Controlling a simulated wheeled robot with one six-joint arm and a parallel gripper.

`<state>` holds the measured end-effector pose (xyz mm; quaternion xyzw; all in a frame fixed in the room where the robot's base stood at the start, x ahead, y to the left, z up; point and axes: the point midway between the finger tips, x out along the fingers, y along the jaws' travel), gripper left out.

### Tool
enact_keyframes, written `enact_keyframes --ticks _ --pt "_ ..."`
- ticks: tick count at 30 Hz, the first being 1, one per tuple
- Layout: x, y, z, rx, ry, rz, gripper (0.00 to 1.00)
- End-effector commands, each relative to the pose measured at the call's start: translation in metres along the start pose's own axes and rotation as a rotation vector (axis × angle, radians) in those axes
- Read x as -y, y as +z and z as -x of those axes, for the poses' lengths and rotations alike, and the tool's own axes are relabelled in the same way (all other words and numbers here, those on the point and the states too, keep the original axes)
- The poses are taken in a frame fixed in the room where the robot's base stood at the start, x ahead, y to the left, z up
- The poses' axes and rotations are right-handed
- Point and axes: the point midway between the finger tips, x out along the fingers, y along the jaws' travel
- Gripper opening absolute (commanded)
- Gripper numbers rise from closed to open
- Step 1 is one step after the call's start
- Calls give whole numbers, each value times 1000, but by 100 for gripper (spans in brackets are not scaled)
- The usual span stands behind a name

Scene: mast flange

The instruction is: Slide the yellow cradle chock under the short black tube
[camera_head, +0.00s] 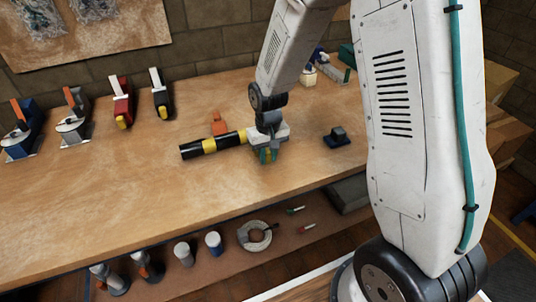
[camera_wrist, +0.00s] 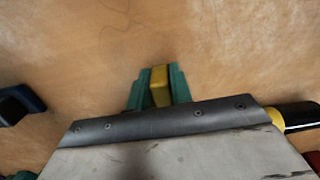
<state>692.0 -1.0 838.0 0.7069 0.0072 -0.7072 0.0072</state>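The short black tube (camera_head: 193,151) with yellow bands lies on the wooden bench, left of my gripper in the head view. In the wrist view the tube (camera_wrist: 301,116) shows at the right edge, partly hidden by my gripper body. My gripper (camera_head: 268,155) is low over the bench beside the tube's right end. Its teal fingers (camera_wrist: 159,88) stand on both sides of the yellow cradle chock (camera_wrist: 160,84) and appear shut on it. The chock is mostly hidden in the head view. I cannot tell whether it touches the bench.
An orange piece (camera_head: 218,122) stands just behind the tube. A dark blue block (camera_head: 337,137) sits right of my gripper. Several clamp-like tools, including a red one (camera_head: 121,104), stand at the back left. The bench (camera_head: 110,190) is clear at front left. A lower shelf holds a coil (camera_head: 254,236).

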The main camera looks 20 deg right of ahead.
Motion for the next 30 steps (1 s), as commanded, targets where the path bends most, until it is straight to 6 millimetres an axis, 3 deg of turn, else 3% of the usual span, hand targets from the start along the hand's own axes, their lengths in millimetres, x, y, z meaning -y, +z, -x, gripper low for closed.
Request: enact_keyframes --ticks 11,12,14,23,30 --pt "0 -8 1 -1 0 0 0" --pt "0 -7 1 -1 0 0 30" --pt "0 -7 1 -1 0 0 46" --pt "0 -7 2 -1 0 0 47" --pt "0 -8 34 -6 0 0 47"
